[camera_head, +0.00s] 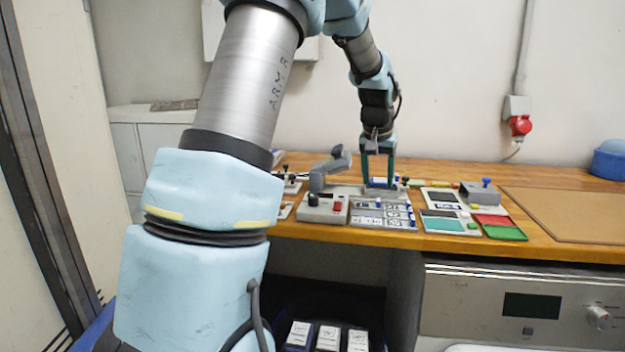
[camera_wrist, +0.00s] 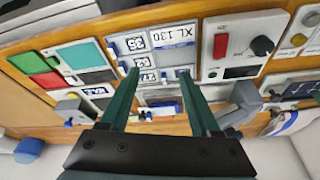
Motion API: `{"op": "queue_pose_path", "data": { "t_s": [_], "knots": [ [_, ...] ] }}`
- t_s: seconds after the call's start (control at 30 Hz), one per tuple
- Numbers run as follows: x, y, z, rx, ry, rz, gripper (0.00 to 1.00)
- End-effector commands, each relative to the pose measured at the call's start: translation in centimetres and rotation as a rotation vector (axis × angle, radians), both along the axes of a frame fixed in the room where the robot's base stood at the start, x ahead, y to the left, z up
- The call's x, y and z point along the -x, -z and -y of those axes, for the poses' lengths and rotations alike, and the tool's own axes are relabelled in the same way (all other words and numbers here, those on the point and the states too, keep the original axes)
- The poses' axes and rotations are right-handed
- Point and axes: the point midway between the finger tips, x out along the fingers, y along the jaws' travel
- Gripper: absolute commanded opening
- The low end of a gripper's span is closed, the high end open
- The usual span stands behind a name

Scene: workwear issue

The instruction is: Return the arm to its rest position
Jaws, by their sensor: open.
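My gripper (camera_head: 378,170) hangs pointing down over the middle of the wooden bench (camera_head: 555,243). Its two dark green fingers are open with nothing between them, as the wrist view (camera_wrist: 158,75) also shows. Beneath it lies a grey panel (camera_head: 383,222) with white label cards, one of which reads XL 130 in the wrist view (camera_wrist: 173,35). Whether the fingertips touch anything below cannot be told. My arm reaches from the left foreground over to the bench.
To the right are a teal pad (camera_head: 443,225), red and green trays (camera_head: 503,233) and a brown mat (camera_head: 570,214). White-topped boxes (camera_head: 328,337) sit below.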

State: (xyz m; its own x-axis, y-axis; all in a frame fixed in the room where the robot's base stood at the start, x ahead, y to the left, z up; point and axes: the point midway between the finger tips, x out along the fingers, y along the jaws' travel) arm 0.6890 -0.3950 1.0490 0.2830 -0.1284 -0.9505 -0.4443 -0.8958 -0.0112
Motion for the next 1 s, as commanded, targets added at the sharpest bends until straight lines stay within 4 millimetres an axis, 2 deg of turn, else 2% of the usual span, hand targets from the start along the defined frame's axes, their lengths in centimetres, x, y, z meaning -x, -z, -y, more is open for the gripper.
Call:
{"op": "queue_pose_path", "data": {
  "t_s": [0.03, 0.17, 0.3, 0.43, 0.5, 0.63, 0.77, 1.0],
  "knots": [
    [1.0, 0.4, -2.1, -0.007, -0.024, -0.012, 0.63],
    [4.5, 1.9, -7.9, -0.022, -0.093, -0.045, 0.63],
    [10.9, 4.1, -15.2, -0.035, -0.199, -0.095, 0.63],
    [16.8, 6.0, -19.8, -0.037, -0.281, -0.134, 0.63],
    [19.3, 6.7, -21.3, -0.036, -0.316, -0.15, 0.63],
    [22.2, 7.6, -22.8, -0.034, -0.353, -0.169, 0.63],
    [23.0, 7.8, -23.2, -0.035, -0.362, -0.175, 0.63],
    [23.0, 7.8, -23.2, -0.034, -0.361, -0.175, 0.63]
  ]
}}
